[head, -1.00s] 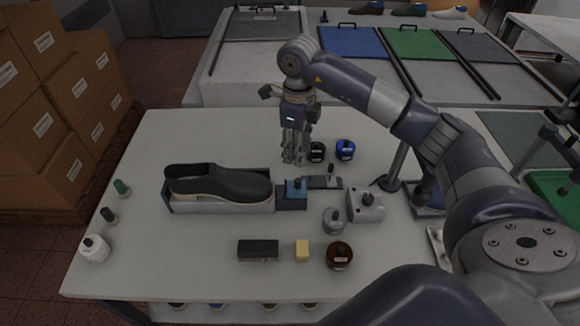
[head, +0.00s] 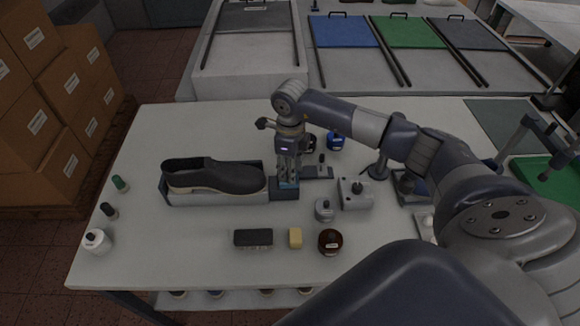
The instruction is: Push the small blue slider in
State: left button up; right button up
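The small blue slider (head: 288,185) sits on a dark block at the right end of the grey tray (head: 215,199) that holds a black shoe (head: 213,175). Only a little of its blue shows, because my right gripper (head: 288,179) covers most of it. The gripper points straight down, with its fingertips at the slider. Whether the fingers are closed on it or only touch it cannot be told. The slider's dark knob is hidden. My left gripper is not in view.
A grey box with a knob (head: 356,194), a grey jar (head: 324,209) and a dark flat fixture (head: 318,172) stand right of the slider. A brush (head: 253,237), a yellow block (head: 295,238) and a brown jar (head: 330,241) lie in front. Blue jar (head: 336,141) behind.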

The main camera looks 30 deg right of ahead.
jog(key=c, duration=0.4)
grip_shut()
jog(key=shift+w+a+f+b, duration=0.1)
jog(key=shift+w+a+b, duration=0.1)
jog(key=shift+a+b, duration=0.15)
jog(key=shift+w+a+b, duration=0.55)
jog(key=shift+a+b, duration=0.1)
jog(key=shift+a, duration=0.35)
jog(key=o, duration=0.7)
grip_release()
jog(key=shift+w+r, duration=0.1)
jog(key=shift+r, duration=0.15)
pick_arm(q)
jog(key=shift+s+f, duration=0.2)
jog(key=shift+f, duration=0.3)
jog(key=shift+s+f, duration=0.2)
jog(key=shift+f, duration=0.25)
pick_arm(e)
notch_tip(320, 180, up, 12)
jog(key=shift+a+f, duration=0.1)
